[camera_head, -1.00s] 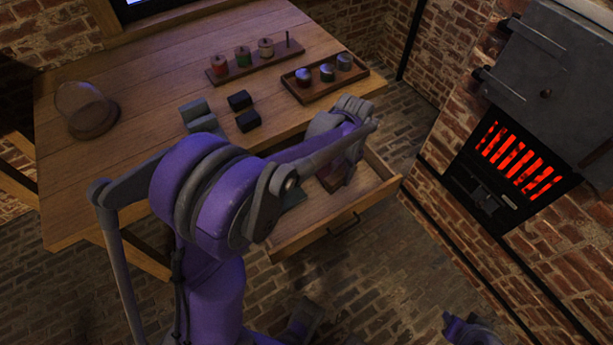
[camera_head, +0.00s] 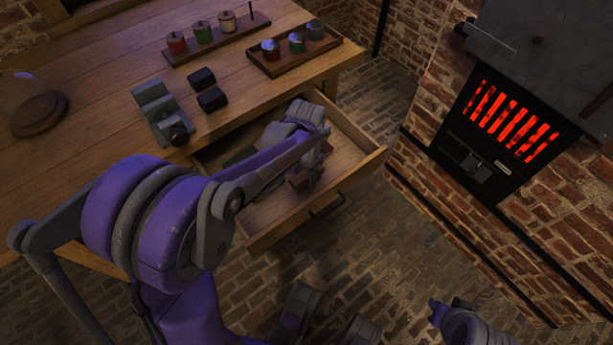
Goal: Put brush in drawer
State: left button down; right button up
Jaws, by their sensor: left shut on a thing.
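The wooden drawer (camera_head: 349,182) stands pulled out from the front of the workbench. My left gripper (camera_head: 308,172) reaches down into the drawer opening and is shut on a small brown thing, which I take for the brush (camera_head: 299,182). Most of the brush is hidden by the gripper and forearm. I cannot tell whether it touches the drawer floor. My right gripper does not show clearly; only a purple and grey arm part of mine is at the bottom right.
A dark flat item (camera_head: 239,157) lies in the drawer's left part. On the workbench (camera_head: 110,95) are a tray (camera_head: 267,65) with three jars, a rack (camera_head: 181,55) with three spools, two black blocks, a grey clamp-like tool (camera_head: 161,115) and a round wooden base (camera_head: 38,113). A glowing furnace (camera_head: 510,120) stands right.

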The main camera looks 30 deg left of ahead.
pick_arm(q)
jog(key=shift+f, duration=1.05)
jog(key=shift+f+b, duration=0.2)
jog(key=shift+b, duration=0.1)
jog(key=shift+c, duration=2.1)
grip_release()
jog(key=shift+r, duration=0.2)
